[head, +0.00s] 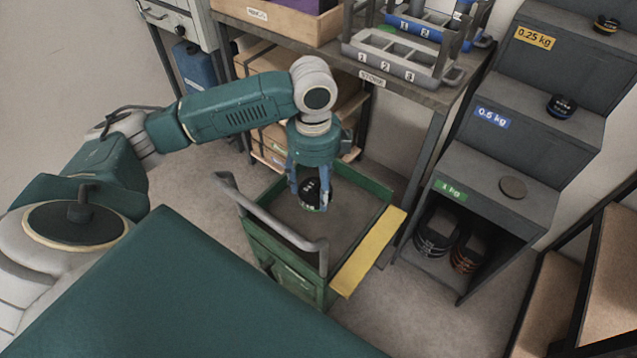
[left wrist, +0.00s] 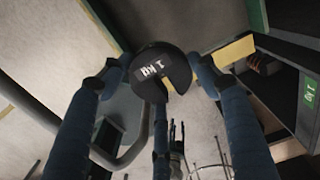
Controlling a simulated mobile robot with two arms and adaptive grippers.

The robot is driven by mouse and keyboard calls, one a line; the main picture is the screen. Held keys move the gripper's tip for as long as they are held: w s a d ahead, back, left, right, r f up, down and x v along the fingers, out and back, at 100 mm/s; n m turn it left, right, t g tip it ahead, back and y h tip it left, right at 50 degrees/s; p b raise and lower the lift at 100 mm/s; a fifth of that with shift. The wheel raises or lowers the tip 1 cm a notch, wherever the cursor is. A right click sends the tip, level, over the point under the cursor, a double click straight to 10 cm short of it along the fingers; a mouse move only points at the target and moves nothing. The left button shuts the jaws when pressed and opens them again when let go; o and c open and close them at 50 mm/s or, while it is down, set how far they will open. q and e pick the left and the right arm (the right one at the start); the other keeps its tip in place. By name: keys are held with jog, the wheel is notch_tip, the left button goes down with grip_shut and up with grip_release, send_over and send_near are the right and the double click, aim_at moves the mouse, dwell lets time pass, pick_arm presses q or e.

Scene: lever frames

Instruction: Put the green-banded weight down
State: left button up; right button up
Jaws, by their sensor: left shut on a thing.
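My left gripper (head: 311,195) points down over the green cart and is shut on a black weight (head: 312,186) with a green band near its lower edge. In the left wrist view the weight (left wrist: 160,74) sits between the fingers, is marked 1 kg and has a slot in it. The weight appears to hang above the floor of the green cart (head: 378,203); the exact gap is hard to judge. My right gripper is not in view.
A grey stepped stand at the right has a green 1 kg label (head: 451,190) and a round disc (head: 513,187) on its lowest step. Black weights with blue (head: 561,106) and yellow (head: 606,25) bands stand on higher steps. The cart has a grey handle (head: 270,228) and yellow flap (head: 368,252).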

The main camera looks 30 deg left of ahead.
pick_arm(q)
jog(key=shift+m, duration=0.3)
jog(key=f+b, duration=0.2)
jog(key=f, duration=0.6)
jog(key=f+b, duration=0.2)
jog(key=f, duration=0.6)
jog(key=shift+w+a+f, duration=0.1)
jog(key=shift+a+f, duration=0.1)
jog(key=shift+f, duration=0.1)
jog(key=shift+f+b, duration=0.65)
jog(key=shift+f, duration=1.45)
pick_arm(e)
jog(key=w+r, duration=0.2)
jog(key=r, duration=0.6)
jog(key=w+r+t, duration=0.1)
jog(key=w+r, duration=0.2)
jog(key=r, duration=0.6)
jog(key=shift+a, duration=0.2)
pick_arm(q)
jog(key=shift+f, duration=0.1)
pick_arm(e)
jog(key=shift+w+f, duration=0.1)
pick_arm(q)
jog(key=o, duration=1.9)
jog(key=shift+c, duration=0.2)
jog(key=shift+o, duration=0.4)
